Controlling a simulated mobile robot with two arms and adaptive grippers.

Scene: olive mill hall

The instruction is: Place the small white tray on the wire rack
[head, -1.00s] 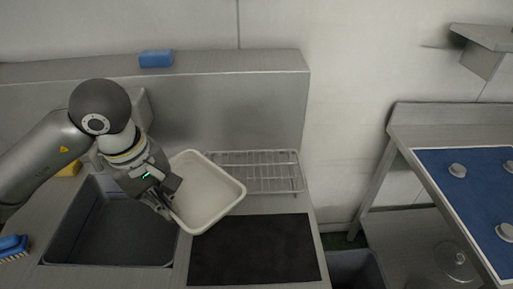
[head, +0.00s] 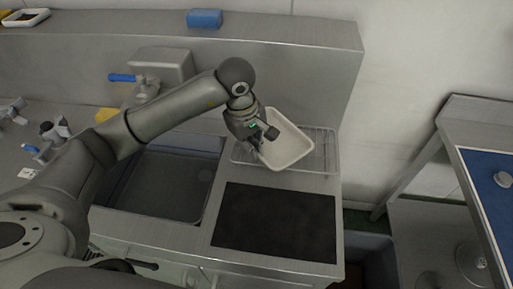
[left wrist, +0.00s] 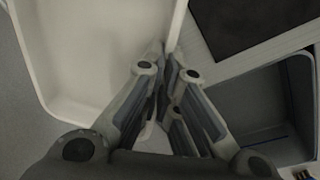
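The small white tray (head: 290,141) is a shallow rectangular dish. In the head view it is over the left part of the wire rack (head: 326,152), slightly tilted. I cannot tell whether it touches the wires. My left gripper (head: 259,146) is at the tray's left side. In the left wrist view my left gripper (left wrist: 166,62) is shut on the rim of the tray (left wrist: 95,60). My right gripper is not in view.
A black mat (head: 275,222) lies on the counter in front of the rack. A sink (head: 160,186) is to the left. A blue sponge (head: 204,18) sits on the ledge behind. A table with a blue top (head: 490,185) stands at right.

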